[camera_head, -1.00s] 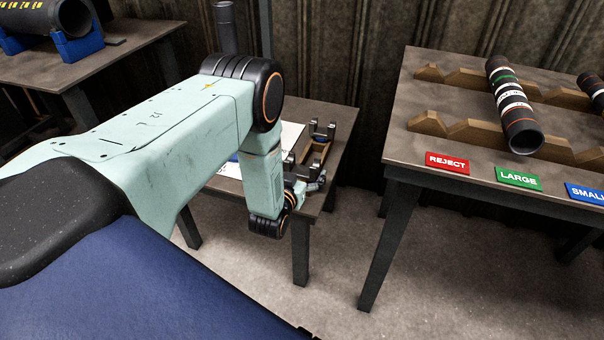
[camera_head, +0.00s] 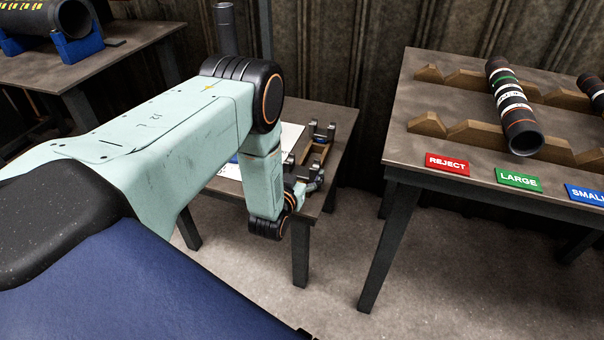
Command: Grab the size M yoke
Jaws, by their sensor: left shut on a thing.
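My left arm comes in from the left and reaches down to the small dark table (camera_head: 345,140). My left gripper (camera_head: 313,184) is small in view at the table's front right edge, partly hidden by my wrist. It is shut on a dark grey metal piece that looks like a yoke (camera_head: 317,175); its size mark cannot be read. Another grey forked yoke (camera_head: 322,131) stands at the back of a brown wooden holder (camera_head: 314,153). One more grey part (camera_head: 290,163) shows beside my wrist. My right gripper is not in view.
A second table (camera_head: 400,165) at the right carries wooden cradles with a striped shaft (camera_head: 512,105), and REJECT (camera_head: 447,163), LARGE (camera_head: 519,179) and SMALL signs. A gap of bare floor separates the tables. A dark tube in blue supports lies at the back left.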

